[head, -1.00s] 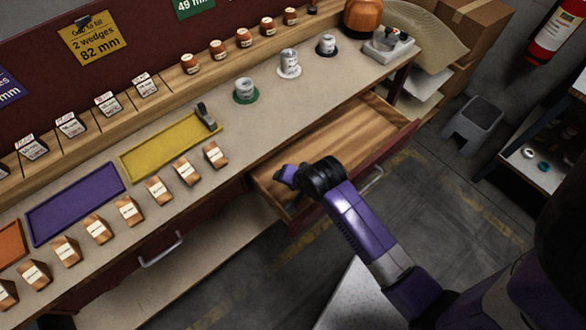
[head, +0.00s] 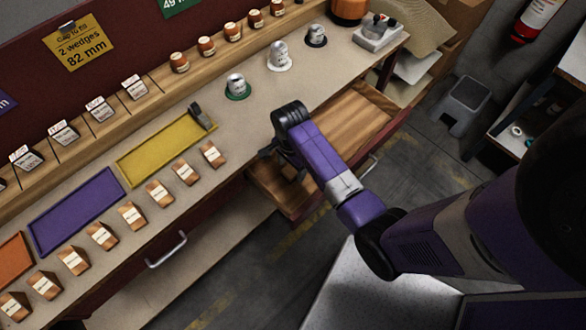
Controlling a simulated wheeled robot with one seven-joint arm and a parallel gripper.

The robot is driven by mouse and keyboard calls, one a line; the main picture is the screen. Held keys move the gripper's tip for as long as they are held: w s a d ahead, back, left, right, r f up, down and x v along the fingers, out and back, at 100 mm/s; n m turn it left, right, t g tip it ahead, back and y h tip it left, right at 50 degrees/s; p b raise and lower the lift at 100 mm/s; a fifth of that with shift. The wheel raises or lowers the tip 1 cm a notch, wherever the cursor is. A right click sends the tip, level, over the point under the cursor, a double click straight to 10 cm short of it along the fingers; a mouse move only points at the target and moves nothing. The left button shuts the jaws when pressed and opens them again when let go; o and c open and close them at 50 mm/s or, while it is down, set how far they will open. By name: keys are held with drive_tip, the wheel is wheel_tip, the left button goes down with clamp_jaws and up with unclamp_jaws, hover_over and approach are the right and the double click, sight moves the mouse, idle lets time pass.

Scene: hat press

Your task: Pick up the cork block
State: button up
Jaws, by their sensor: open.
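My gripper (head: 268,152) is open and hangs at the left end of the pulled-out wooden drawer (head: 352,122), by the bench's front edge. Its fingers are small, dark and partly hidden by my wrist. A small brown block (head: 289,172) shows in the drawer just below and right of the fingers. It may be the cork block, but it is too small and shaded to be sure. No gap between the fingers and the block can be judged. My forearm covers part of the drawer.
Several labelled wooden wedges (head: 186,172) line the bench's front edge. A yellow tray (head: 150,158) with a grey tool (head: 199,117) and a purple tray (head: 76,212) lie behind them. A grey stool (head: 463,104) stands on the floor.

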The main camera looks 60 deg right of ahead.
sight(291, 170)
drive_tip(key=shift+f, duration=1.05)
drive_tip(key=c, duration=1.4)
drive_tip(key=shift+r, duration=0.15)
drive_tip(key=shift+c, duration=0.2)
wheel_tip(291, 170, up, 20)
drive_tip(key=p, duration=0.4)
